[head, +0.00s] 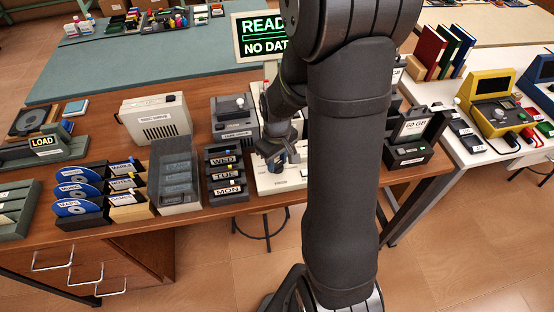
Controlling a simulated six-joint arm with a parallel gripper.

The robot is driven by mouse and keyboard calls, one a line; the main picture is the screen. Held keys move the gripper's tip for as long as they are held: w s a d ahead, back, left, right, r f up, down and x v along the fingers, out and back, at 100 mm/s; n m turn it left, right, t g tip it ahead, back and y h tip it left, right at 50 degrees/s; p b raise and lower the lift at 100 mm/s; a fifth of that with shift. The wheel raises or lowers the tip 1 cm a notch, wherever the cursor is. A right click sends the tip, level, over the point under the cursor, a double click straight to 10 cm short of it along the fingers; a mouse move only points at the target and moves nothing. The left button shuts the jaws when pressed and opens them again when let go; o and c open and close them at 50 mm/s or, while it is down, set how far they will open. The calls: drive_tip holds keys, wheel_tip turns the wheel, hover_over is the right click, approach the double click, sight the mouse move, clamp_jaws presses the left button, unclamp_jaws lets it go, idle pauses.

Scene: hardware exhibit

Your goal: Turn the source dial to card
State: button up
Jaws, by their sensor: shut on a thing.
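A cream device (280,183) stands on the brown desk near its front edge, partly behind my arm. A screen (262,38) behind it reads "READ..." and "NO DAT...", cut off by my arm. My gripper (275,159) points down at the top of the cream device and is shut there on what appears to be the source dial. The dial itself is mostly hidden by the gripper, so its pointer and its setting cannot be read. The card label cannot be made out.
To the left stand a rack marked WED, TUE and MON (226,172), a grey bin (176,178) and blue discs in holders (78,188). A grey box (234,116) is close behind. A black unit labelled 60 GB (412,130) stands right of my arm.

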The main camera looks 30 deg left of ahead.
sight(277, 163)
drive_tip(key=m, duration=0.3)
drive_tip(key=shift+m, duration=2.4)
drive_tip(key=o, duration=1)
wheel_tip(277, 163, up, 18)
drive_tip(key=shift+f, duration=0.25)
